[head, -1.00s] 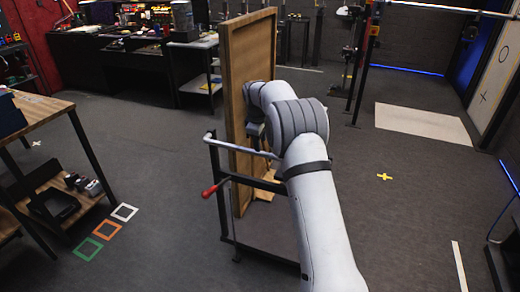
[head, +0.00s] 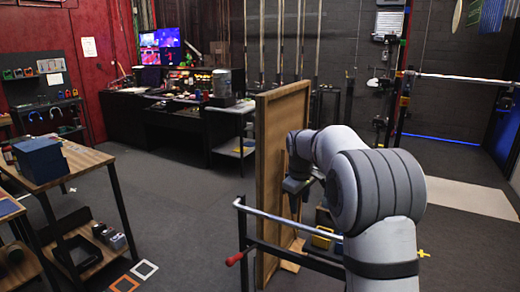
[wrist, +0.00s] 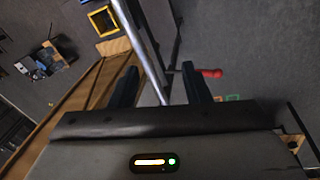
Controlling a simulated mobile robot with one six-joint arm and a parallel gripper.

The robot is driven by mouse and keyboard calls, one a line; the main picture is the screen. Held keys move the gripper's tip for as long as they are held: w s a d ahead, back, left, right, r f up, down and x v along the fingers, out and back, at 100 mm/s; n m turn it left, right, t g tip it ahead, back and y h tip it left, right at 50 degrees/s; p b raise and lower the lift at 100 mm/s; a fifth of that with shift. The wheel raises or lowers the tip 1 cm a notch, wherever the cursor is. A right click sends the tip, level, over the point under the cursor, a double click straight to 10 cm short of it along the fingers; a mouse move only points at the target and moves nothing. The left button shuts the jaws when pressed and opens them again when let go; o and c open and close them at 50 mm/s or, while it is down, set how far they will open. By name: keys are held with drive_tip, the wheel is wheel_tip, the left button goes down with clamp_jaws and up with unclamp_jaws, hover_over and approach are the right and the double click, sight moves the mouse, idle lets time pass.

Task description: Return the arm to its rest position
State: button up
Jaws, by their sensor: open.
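My arm (head: 380,200) reaches up from the lower right in the head view and bends left toward a brown wooden panel. My gripper (wrist: 160,90) shows in the wrist view with its two dark fingers apart and nothing held between them.
The upright wooden panel (head: 282,150) stands close to my arm, beside a frame with a metal bar (head: 285,218) and a red-ended lever (head: 235,258). A workbench with a blue box (head: 40,160) stands at left.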

drive_tip(key=s+d+r+m, duration=0.1)
drive_tip(key=s+r+m, duration=0.1)
drive_tip(key=s, duration=0.8)
drive_tip(key=s+d+r+m, duration=0.1)
drive_tip(key=s+r+m, duration=0.2)
drive_tip(key=s, duration=0.6)
drive_tip(key=s+f+m, duration=0.2)
drive_tip(key=s+f, duration=0.1)
drive_tip(key=s, duration=0.6)
drive_tip(key=s+f+m, duration=0.2)
drive_tip(key=s, duration=0.7)
drive_tip(key=shift+s+f+t+y, duration=0.15)
drive_tip(key=shift+f+t+y, duration=0.25)
drive_tip(key=shift+c, duration=0.5)
